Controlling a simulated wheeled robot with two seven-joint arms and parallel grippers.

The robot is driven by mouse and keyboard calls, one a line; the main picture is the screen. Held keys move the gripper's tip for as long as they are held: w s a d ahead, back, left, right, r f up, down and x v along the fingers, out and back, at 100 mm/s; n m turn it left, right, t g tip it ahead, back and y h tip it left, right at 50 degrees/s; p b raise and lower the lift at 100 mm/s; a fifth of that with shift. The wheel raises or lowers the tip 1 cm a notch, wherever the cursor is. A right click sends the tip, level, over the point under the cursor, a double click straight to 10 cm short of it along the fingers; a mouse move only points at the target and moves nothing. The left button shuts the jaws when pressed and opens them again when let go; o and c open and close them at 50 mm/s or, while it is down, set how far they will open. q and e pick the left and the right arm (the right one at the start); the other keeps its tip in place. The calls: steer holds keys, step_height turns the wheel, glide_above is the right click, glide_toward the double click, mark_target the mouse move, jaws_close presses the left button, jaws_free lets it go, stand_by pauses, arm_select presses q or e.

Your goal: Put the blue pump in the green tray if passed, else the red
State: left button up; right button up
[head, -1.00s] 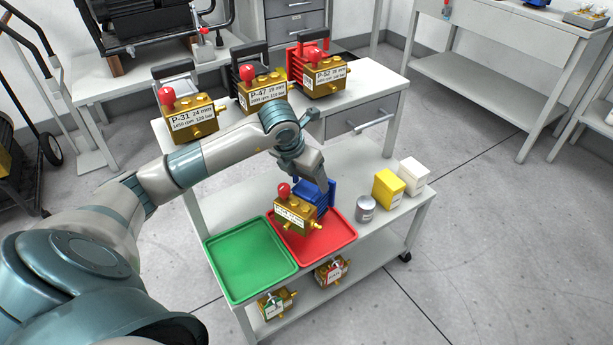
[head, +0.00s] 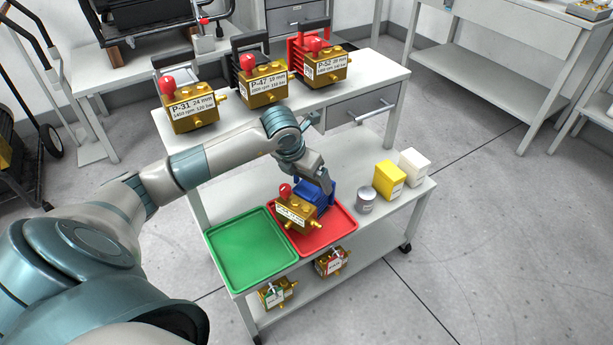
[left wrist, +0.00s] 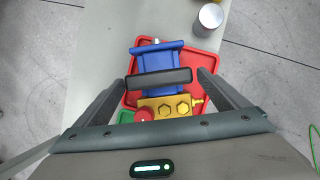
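The blue pump (head: 318,194), with a brass front block and a red knob, sits upright in the red tray (head: 342,228). The green tray (head: 250,248) is empty, left of the red one. My left gripper (head: 323,180) is right above the pump. In the left wrist view, the blue pump (left wrist: 158,62) shows between the spread fingers of my left gripper (left wrist: 161,80), its dark handle between the fingertips with small gaps at both ends. The red tray (left wrist: 205,58) lies below it. The pump's label is too small to read. My right gripper is out of view.
Pumps marked P-31 (head: 190,110), P-47 (head: 262,85) and P-52 (head: 325,65) stand on the upper shelf. A grey can (head: 366,199), a yellow box (head: 388,180) and a white box (head: 414,166) stand right of the red tray. Two pumps lie on the lower shelf.

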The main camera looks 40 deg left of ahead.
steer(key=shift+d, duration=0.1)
arm_select(q)
steer(key=shift+s+r, duration=0.15)
steer(key=shift+r, duration=0.4)
steer(key=p+v, duration=0.1)
steer(key=v, duration=0.9)
steer(key=shift+r, duration=0.4)
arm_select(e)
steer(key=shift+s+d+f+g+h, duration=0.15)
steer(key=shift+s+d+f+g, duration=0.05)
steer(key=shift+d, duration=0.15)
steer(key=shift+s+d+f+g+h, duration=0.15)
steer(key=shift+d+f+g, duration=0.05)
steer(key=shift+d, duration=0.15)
arm_select(q)
steer(key=shift+s, duration=0.15)
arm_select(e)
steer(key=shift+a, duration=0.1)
